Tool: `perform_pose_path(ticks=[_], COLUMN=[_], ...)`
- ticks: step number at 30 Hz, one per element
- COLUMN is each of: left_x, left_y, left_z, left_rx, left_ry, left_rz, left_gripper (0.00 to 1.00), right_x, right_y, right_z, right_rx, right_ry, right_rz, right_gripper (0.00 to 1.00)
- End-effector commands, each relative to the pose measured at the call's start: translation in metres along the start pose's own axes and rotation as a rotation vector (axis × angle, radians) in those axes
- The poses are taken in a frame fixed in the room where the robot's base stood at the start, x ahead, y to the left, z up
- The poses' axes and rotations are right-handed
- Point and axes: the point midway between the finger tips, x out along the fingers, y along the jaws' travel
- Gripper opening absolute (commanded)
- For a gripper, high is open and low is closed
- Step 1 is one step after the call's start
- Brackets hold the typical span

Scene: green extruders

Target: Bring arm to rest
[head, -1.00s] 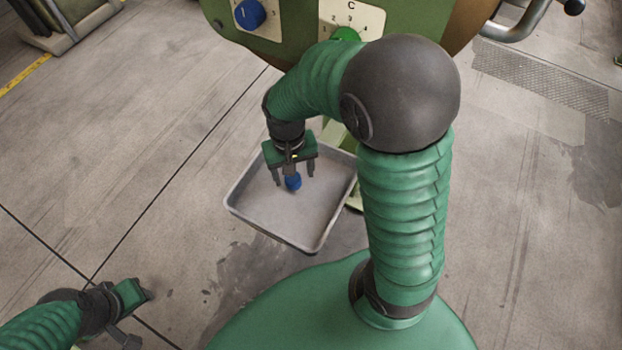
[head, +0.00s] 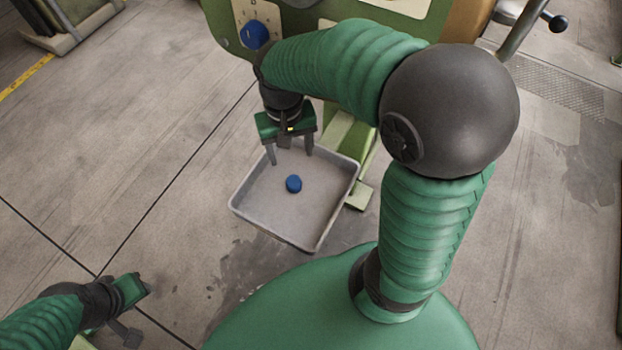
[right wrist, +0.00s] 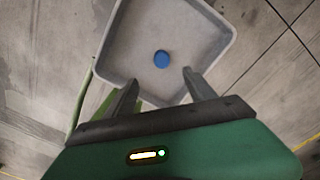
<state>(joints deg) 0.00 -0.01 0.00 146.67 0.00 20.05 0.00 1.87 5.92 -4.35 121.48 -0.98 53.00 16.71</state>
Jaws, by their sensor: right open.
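My right arm reaches over from the right in the head view. Its right gripper (head: 290,156) is open and empty, above the far part of a grey tray (head: 243,212). A blue round piece (head: 293,184) lies on the tray floor, apart from the fingers. In the right wrist view the blue piece (right wrist: 161,59) shows in the tray (right wrist: 226,50) beyond the two spread fingers (right wrist: 158,92). My left gripper (head: 140,310) is at the lower left of the head view, low over the floor, with its fingers not clear enough to judge.
A green machine (head: 229,29) with a blue knob (head: 255,35) stands at the top, close to my right forearm. A lever with a black ball end (head: 557,23) is at the upper right. The concrete floor left of the tray is clear.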

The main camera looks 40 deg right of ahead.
Motion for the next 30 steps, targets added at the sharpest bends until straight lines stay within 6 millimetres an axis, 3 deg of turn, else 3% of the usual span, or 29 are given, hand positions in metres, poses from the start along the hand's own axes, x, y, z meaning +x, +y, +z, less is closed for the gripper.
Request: perform_pose_path(ticks=[12,17,21,23,24,30], left_x=[0.001,0.001,0.001,-0.003,-0.031,-0.096], left_y=[0.0,0.0,0.0,0.0,0.0,0.0], left_z=[0.0,0.0,0.0,-0.001,-0.007,-0.023], left_rx=[0.0,0.0,0.0,0.0,0.0,0.0], left_ry=[0.0,0.0,0.0,-0.001,-0.002,0.001], left_rz=[0.0,0.0,0.0,0.0,0.0,0.0], left_gripper=[0.36,0.36,0.36,0.36,0.36,0.36], right_x=[0.004,0.03,0.061,0.067,0.035,-0.031], right_y=[-0.001,-0.011,-0.02,-0.023,-0.023,-0.021], right_z=[0.002,0.019,0.047,0.058,0.053,0.052], right_rx=[-0.015,-0.143,-0.329,-0.402,-0.393,-0.388], right_ry=[0.008,0.078,0.19,0.237,0.239,0.235], right_rz=[-0.003,-0.031,-0.06,-0.067,-0.068,-0.067], right_gripper=[0.64,0.64,0.64,0.64,0.64,0.64])
